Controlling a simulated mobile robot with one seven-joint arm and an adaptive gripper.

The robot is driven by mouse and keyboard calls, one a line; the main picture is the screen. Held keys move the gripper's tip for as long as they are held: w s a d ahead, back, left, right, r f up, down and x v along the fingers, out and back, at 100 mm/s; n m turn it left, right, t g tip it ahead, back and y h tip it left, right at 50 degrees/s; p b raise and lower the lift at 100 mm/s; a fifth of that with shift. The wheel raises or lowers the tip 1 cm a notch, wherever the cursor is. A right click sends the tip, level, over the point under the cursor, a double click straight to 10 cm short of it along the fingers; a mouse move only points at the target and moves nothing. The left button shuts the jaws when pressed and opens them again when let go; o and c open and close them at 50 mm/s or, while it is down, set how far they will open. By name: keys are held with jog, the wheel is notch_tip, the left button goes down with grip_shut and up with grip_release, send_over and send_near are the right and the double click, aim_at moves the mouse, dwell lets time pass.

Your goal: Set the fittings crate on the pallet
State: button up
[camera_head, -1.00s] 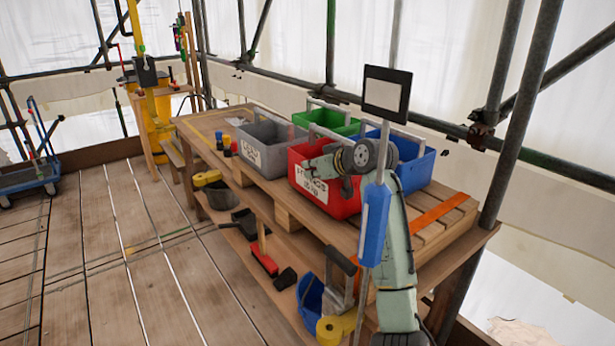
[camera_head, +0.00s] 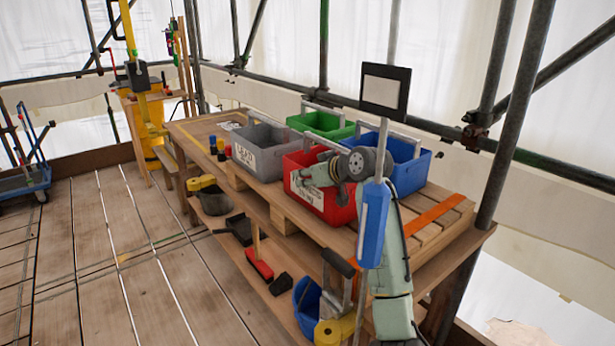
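The red crate (camera_head: 341,211), its front label partly covered and its lettering not fully readable, stands upright on the workbench among other crates. I take it to be the fittings crate. Slatted wood that looks like a pallet (camera_head: 416,231), crossed by an orange band, lies at the bench's right end; how far it runs under the crates is hidden. My arm rises in front of the red crate and bends left, its pale green end part (camera_head: 315,175) in front of the crate's front and label. My gripper's fingers cannot be made out, nor whether they touch the crate.
A grey crate (camera_head: 262,161) stands left of the red one, a green crate (camera_head: 322,123) behind, a blue crate (camera_head: 412,173) to the right. Tools and a blue bucket (camera_head: 307,302) fill the lower shelf. A scaffold pole (camera_head: 512,130) stands by the right end.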

jog(key=b+v, duration=0.3)
jog(key=v, duration=0.9)
